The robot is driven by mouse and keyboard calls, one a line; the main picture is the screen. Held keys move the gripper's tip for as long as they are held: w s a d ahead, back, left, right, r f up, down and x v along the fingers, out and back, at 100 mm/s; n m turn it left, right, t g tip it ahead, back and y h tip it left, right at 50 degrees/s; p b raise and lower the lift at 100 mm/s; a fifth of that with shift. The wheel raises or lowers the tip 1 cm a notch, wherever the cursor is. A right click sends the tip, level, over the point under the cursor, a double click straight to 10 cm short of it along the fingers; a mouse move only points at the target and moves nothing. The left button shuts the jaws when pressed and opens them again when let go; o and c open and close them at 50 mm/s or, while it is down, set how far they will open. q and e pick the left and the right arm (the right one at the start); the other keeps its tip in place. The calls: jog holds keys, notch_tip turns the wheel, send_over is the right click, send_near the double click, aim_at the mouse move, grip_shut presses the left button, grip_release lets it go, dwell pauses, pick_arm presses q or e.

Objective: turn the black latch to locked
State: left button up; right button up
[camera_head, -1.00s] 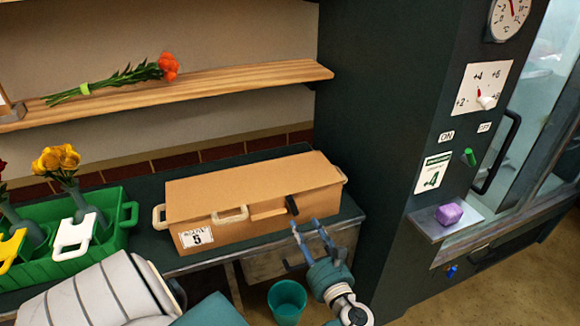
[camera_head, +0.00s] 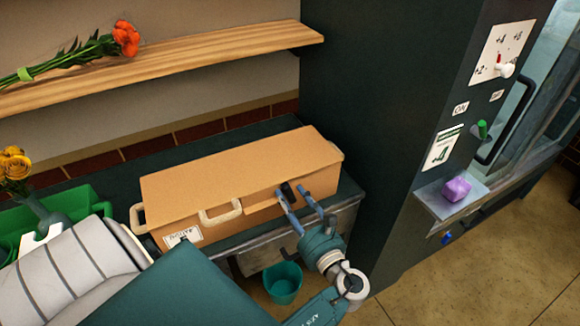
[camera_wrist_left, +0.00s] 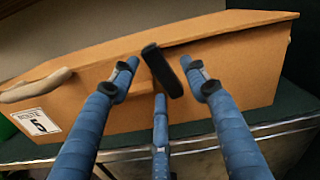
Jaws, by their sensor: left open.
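The black latch (camera_head: 287,192) is on the front face of the tan box (camera_head: 235,172), to the right of the box's front handle. In the left wrist view the black latch (camera_wrist_left: 162,71) stands tilted, its top leaning left. My left gripper (camera_head: 299,200) is open at the box front, with its fingertips close to the latch. In the left wrist view the left gripper (camera_wrist_left: 163,78) has its blue fingers on both sides of the latch, with gaps showing. I cannot tell whether any finger touches it. My right gripper does not show.
The box stands on a dark counter (camera_head: 120,165). A teal bucket (camera_head: 283,284) is on the floor below. A dark cabinet with a purple block (camera_head: 456,189) on its ledge stands to the right. A wooden shelf (camera_head: 200,62) with orange flowers (camera_head: 126,38) is behind.

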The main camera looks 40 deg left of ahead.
pick_arm(q)
jog(key=c, duration=0.6)
grip_shut()
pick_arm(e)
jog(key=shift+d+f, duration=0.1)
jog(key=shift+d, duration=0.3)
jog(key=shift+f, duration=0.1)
pick_arm(q)
jog(key=shift+f+n+b, duration=0.2)
jog(key=shift+n+b, duration=0.75)
jog(key=shift+n, duration=0.45)
jog(key=shift+n+b, duration=0.75)
jog(key=shift+n, duration=0.25)
jog(key=shift+w+n+b, duration=0.1)
jog(key=shift+n+b, duration=0.65)
jog(key=shift+n, duration=0.35)
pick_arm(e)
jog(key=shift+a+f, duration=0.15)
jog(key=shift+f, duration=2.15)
pick_arm(q)
jog(key=shift+r, duration=0.1)
